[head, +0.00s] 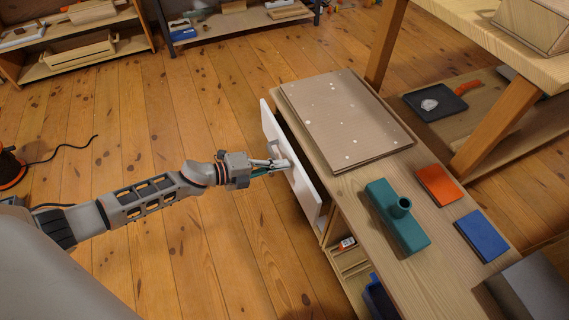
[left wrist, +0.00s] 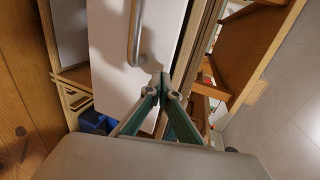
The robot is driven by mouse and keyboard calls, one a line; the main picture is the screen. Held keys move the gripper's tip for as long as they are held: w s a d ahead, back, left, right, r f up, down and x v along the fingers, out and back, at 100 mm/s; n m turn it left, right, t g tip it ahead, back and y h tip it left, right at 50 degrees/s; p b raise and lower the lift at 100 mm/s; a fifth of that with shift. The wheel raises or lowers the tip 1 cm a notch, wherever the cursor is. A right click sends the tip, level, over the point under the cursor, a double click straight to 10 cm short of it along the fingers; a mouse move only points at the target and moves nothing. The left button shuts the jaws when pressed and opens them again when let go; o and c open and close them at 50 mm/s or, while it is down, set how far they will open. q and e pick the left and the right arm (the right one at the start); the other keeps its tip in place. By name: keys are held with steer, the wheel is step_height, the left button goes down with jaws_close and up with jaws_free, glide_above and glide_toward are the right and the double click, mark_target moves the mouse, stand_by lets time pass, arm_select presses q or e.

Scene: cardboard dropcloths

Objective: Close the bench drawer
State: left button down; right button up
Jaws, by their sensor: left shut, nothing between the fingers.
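The bench drawer has a white front (head: 307,195) on the bench's left side in the head view. A narrow dark gap shows between this front and the bench (head: 345,185), so the drawer stands a little open. In the left wrist view the white front (left wrist: 108,45) carries a curved metal handle (left wrist: 134,35), and wooden drawer parts show behind its edge. My left gripper (head: 283,164) is shut and empty at the drawer front, beside the handle. Its tips (left wrist: 160,82) lie close to the white panel; I cannot tell whether they touch it. My right gripper is not in view.
On the bench top lie cardboard sheets (head: 345,120), a teal block with a round neck (head: 385,220), an orange book (head: 437,185) and a blue one (head: 482,235). Open shelves (head: 350,262) lie below. The wooden floor (head: 200,270) left of the bench is clear.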

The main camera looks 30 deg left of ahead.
mark_target(294, 161)
arm_select(q)
steer(key=shift+w+d, duration=0.35)
steer(key=shift+w+d+r, duration=0.1)
steer(key=shift+w+d, duration=0.05)
steer(key=shift+w, duration=0.1)
steer(key=shift+w+d, duration=0.6)
steer(key=shift+w, duration=0.2)
steer(key=shift+s, duration=0.1)
